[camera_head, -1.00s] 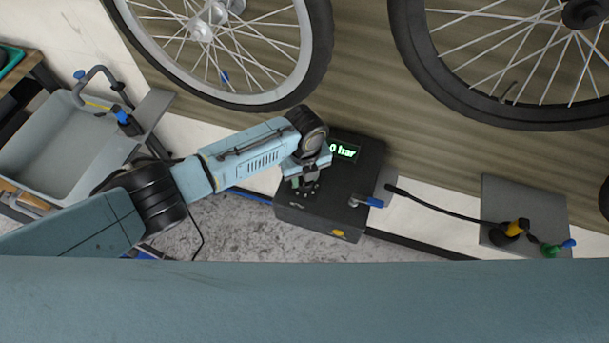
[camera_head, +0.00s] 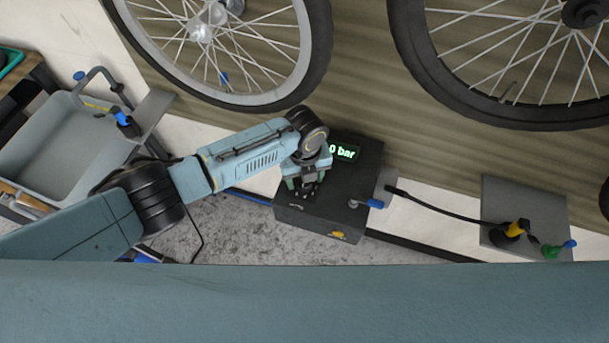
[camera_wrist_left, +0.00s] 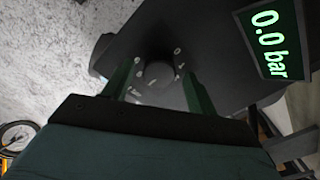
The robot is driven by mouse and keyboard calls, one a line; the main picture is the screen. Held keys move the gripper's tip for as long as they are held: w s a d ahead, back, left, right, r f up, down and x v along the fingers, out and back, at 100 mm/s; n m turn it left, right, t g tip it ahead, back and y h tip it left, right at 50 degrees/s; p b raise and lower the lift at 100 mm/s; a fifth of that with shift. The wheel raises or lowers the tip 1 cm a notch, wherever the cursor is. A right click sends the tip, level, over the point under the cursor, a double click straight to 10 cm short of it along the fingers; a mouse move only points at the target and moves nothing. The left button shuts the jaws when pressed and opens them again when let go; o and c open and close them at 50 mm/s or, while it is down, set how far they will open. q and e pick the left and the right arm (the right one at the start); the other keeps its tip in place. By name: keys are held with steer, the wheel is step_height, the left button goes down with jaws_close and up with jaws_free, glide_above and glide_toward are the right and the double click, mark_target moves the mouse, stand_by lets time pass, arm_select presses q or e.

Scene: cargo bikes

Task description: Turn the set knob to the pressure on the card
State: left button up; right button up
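A dark pump box (camera_head: 352,177) stands below the front wheel, with a green-lit display (camera_head: 344,152) on top. In the left wrist view the display (camera_wrist_left: 272,43) reads 0.0 bar. The round black set knob (camera_wrist_left: 158,74) sits on the box face, with small pale marks around it. My left gripper (camera_head: 304,187) is over the box's left part. In the wrist view its two green fingers (camera_wrist_left: 160,86) stand apart on either side of the knob, with gaps showing. The knob is hidden behind the gripper in the head view. No card is recognisable. My right gripper is out of view.
A small lever with a blue end (camera_head: 366,203) sticks out of the box front. A black hose (camera_head: 440,210) runs right to a grey plate (camera_head: 500,195) with yellow and green fittings. Two bicycle wheels hang above. A grey basin (camera_head: 55,140) is at left.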

arm_select(q)
step_height(320, 180, up, 13)
steer(key=shift+r, duration=0.2)
stand_by(0.5)
stand_by(0.4)
